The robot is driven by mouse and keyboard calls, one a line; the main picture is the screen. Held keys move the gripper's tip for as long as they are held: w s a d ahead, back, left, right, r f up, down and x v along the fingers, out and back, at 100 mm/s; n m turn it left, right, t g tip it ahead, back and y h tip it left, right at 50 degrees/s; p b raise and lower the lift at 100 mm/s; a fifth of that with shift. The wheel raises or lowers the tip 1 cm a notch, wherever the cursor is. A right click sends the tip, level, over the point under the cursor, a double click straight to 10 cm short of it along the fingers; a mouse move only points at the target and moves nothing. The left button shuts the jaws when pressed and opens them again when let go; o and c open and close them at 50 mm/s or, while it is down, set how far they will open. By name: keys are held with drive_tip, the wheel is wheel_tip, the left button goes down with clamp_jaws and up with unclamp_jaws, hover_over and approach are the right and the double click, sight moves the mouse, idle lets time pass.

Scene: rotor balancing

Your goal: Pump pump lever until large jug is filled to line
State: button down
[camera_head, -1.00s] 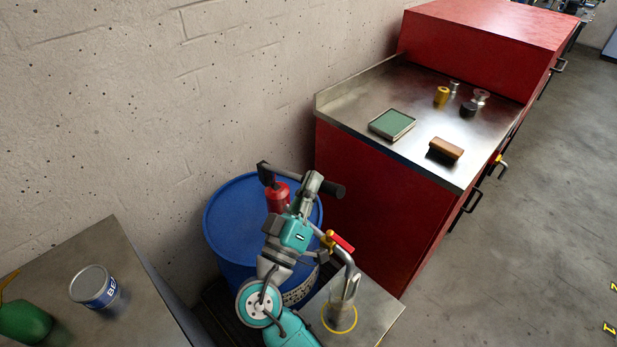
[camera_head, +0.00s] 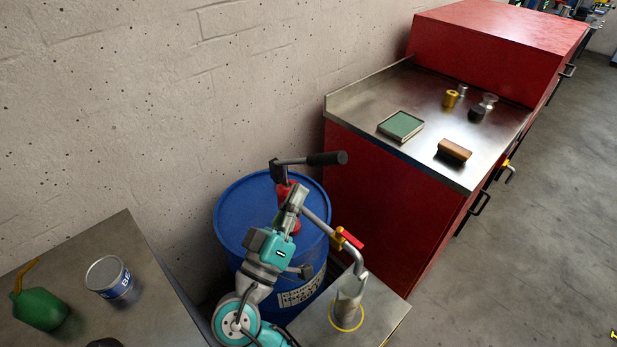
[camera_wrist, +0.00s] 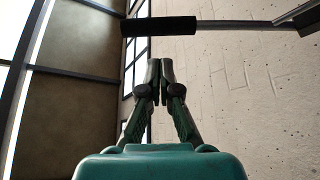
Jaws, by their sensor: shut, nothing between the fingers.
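The pump lever (camera_head: 326,158), a grey bar with a black grip, points right and slightly up from the red pump (camera_head: 284,199) on the blue drum (camera_head: 236,211). In the wrist view its black grip (camera_wrist: 160,26) crosses above my fingertips, apart from them. My gripper (camera_head: 299,188) is below the lever, shut and empty. Its fingers (camera_wrist: 160,66) are together in the wrist view. A metal outlet pipe with a red-handled tap (camera_head: 349,239) bends down to the large metal jug (camera_head: 347,299). The jug stands inside a yellow ring; its fill level and line cannot be seen.
A red cabinet (camera_head: 375,190) with a metal top stands right of the drum. A green pad (camera_head: 400,126) and brush (camera_head: 454,150) lie on it. At lower left, a bench (camera_head: 70,262) holds a can (camera_head: 108,277) and green oiler (camera_head: 40,309). The wall is close behind.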

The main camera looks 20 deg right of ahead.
drive_tip(key=shift+v, duration=1.4)
